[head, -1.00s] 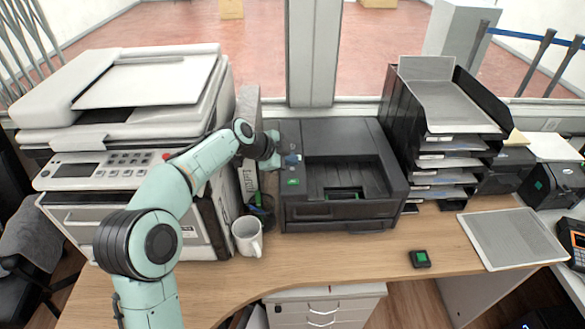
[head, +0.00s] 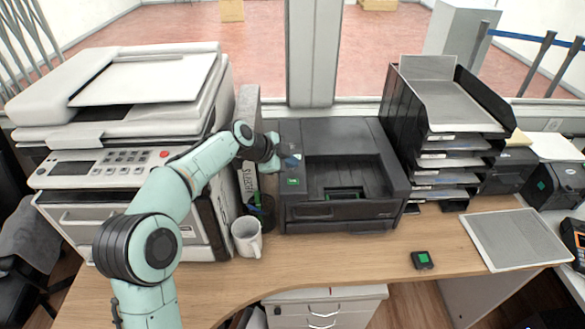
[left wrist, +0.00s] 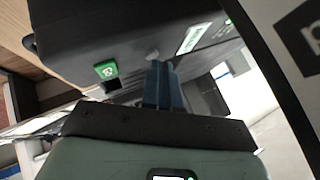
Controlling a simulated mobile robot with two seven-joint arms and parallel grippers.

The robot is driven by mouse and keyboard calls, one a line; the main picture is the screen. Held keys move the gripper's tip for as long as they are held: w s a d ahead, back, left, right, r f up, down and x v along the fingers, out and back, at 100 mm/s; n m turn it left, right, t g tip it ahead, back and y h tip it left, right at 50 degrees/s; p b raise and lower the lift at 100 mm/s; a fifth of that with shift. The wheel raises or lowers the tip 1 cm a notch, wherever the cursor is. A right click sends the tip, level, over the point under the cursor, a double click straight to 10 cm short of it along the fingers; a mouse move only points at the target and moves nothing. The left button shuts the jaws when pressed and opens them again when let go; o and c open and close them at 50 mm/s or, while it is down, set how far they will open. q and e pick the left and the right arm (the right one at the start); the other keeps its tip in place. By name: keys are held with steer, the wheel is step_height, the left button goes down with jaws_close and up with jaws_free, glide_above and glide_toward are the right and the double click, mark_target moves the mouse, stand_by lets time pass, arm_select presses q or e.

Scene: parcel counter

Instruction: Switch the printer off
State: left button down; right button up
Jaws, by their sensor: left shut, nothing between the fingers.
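The black printer (head: 338,212) stands on the wooden counter, with a green power button (head: 293,181) on the left of its top front. In the left wrist view the printer (left wrist: 130,30) fills the upper part, and the green button (left wrist: 105,70) bears a white symbol. My left gripper (head: 290,161) is shut and empty, over the left part of the printer's top, behind the green button. In the left wrist view its blue fingers (left wrist: 161,85) are together, to the right of the button. Whether the fingertips touch the printer cannot be told. My right gripper is not in view.
A large white copier (head: 130,140) stands on the left, close to my arm. Black paper trays (head: 440,130) stand on the right. The front of the counter is mostly clear.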

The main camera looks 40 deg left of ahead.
arm_select(q)
steer(key=shift+f, duration=0.15)
steer(key=shift+r, duration=0.7)
step_height(320, 180, up, 6)
steer(key=p, duration=0.4)
stand_by(0.4)
stand_by(0.3)
